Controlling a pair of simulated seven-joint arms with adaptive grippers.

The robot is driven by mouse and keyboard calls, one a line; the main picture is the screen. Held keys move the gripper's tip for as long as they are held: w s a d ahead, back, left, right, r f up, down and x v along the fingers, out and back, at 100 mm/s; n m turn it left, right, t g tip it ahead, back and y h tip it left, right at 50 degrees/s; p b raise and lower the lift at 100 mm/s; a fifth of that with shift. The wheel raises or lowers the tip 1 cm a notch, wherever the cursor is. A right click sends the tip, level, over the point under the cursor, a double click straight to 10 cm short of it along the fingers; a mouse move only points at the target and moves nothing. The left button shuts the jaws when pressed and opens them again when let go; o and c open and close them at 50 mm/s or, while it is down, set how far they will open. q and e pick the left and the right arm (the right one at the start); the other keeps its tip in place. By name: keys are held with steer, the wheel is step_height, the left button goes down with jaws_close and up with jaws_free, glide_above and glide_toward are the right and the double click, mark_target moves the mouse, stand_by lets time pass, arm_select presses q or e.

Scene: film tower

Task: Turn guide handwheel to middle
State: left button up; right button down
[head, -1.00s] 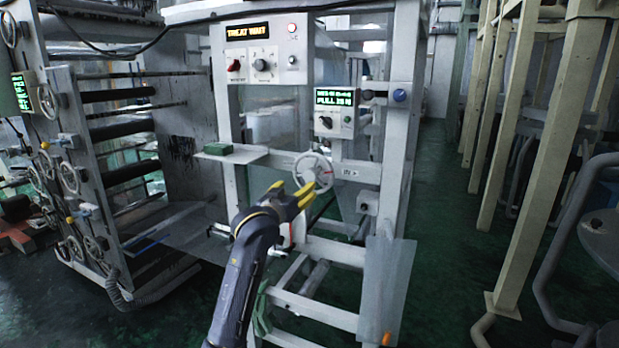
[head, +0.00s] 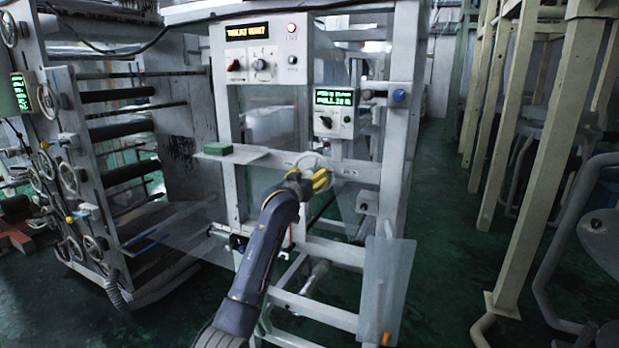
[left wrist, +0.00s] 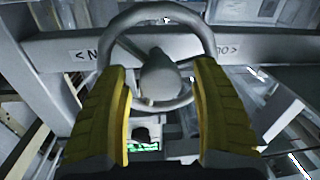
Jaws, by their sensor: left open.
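The guide handwheel (head: 311,161) is a grey spoked wheel on the front crossbar of the white machine frame. In the head view my left gripper (head: 319,180) covers most of it; its upper rim shows above the yellow fingers. In the left wrist view the handwheel (left wrist: 160,12) faces me, its round hub between the two yellow fingers. My left gripper (left wrist: 160,68) is open, its fingers overlapping the left and right sides of the rim in the picture. I cannot tell whether they touch it. The right gripper is not in view.
A control box with a green display (head: 334,97) sits above the wheel. A shelf with a green block (head: 218,149) juts out to its left. A clear panel (head: 386,285) hangs at lower right. Beige posts (head: 535,150) stand farther right, beyond open green floor (head: 440,270).

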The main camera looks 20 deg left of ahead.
arm_select(q)
steer(key=shift+w, duration=0.1)
jaws_close()
stand_by(0.6)
